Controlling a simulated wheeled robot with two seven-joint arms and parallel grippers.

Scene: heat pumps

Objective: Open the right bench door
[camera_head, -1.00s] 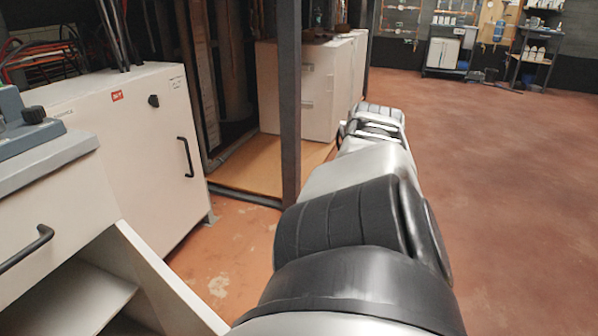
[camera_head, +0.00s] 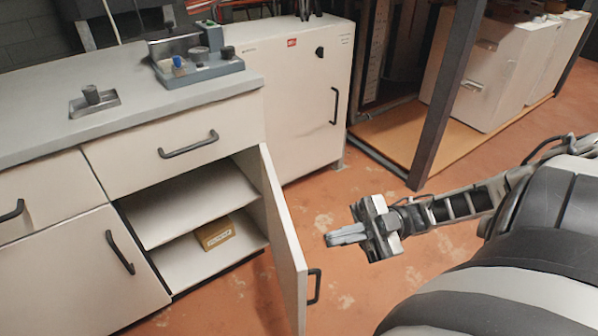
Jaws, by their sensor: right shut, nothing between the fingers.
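The right bench door (camera_head: 284,240) stands swung open, out from the bench, with its black handle (camera_head: 314,287) on the side facing right. The opened compartment shows a shelf (camera_head: 190,200) and a small cardboard box (camera_head: 214,234) on its floor. My right gripper (camera_head: 332,239) is shut and empty, its fingers pointing left toward the door. In the picture it lies right of the door and above the handle, apart from both. My left gripper is not in view.
The bench top (camera_head: 130,115) carries a grey device (camera_head: 200,67) and a small metal fitting (camera_head: 94,98). A closed left door (camera_head: 80,270) and drawers flank the opening. A white cabinet (camera_head: 300,100) and a dark post (camera_head: 447,95) stand behind. Red floor between is clear.

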